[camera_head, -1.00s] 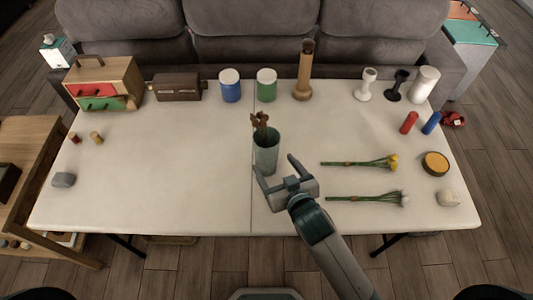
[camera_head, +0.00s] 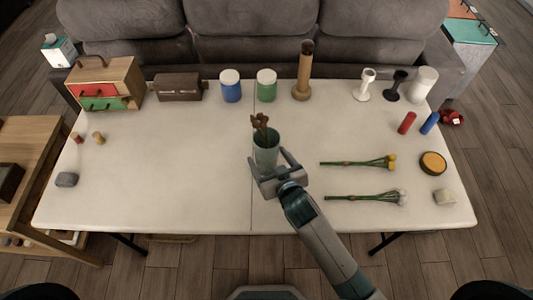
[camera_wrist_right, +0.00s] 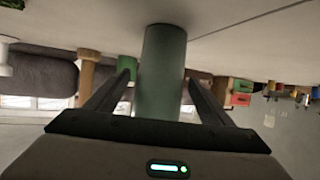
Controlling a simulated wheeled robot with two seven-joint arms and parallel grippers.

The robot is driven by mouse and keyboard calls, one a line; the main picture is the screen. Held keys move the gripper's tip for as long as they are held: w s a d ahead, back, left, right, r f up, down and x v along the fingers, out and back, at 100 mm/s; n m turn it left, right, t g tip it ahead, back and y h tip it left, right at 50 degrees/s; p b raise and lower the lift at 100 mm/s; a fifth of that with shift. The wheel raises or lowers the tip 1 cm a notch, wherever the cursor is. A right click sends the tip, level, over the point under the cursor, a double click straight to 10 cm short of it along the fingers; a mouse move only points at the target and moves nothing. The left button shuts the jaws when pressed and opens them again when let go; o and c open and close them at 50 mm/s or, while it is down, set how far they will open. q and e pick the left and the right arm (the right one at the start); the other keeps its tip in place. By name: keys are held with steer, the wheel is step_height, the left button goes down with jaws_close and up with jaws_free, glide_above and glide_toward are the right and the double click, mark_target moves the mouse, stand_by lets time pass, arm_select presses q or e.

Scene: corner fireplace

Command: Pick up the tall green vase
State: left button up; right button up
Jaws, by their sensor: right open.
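The tall green vase (camera_head: 266,150) stands upright near the middle of the white table, with brown stems (camera_head: 261,124) in its mouth. My right gripper (camera_head: 272,172) is open at the near side of the vase, low down. In the right wrist view the vase (camera_wrist_right: 162,75) appears between the two open fingers of the gripper (camera_wrist_right: 160,90), with a gap visible on each side. Its lower part is partly hidden by the gripper in the head view. My left gripper is not in view.
Two flower stems (camera_head: 358,162) (camera_head: 365,197) lie to the right. Blue jar (camera_head: 230,86), green jar (camera_head: 267,85) and a wooden vase (camera_head: 302,75) stand along the back. The table (camera_head: 180,190) is clear to the left of the vase.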

mark_target(272, 154)
stand_by(0.4)
steer(key=c, duration=1.2)
steer(key=shift+r, duration=0.2)
steer(key=shift+r, duration=0.85)
steer(key=shift+s+d+r+b, duration=0.15)
steer(key=shift+r+b, duration=0.15)
steer(key=shift+r, duration=0.3)
steer(key=shift+d+r+b, duration=0.1)
steer(key=shift+r+b, duration=0.15)
steer(key=shift+r, duration=0.3)
steer(key=s+d+r, duration=0.2)
steer(key=d, duration=0.1)
steer(key=s+d+r+b, duration=0.1)
steer(key=s+d+r, duration=0.1)
steer(key=d, duration=0.1)
steer(key=s+d+r+b, duration=0.1)
steer(key=s+d+r, duration=0.1)
steer(key=d, duration=0.1)
steer(key=shift+d+r, duration=0.2)
steer(key=shift+r, duration=0.2)
steer(key=shift+w+a, duration=0.1)
steer(key=shift+w, duration=0.05)
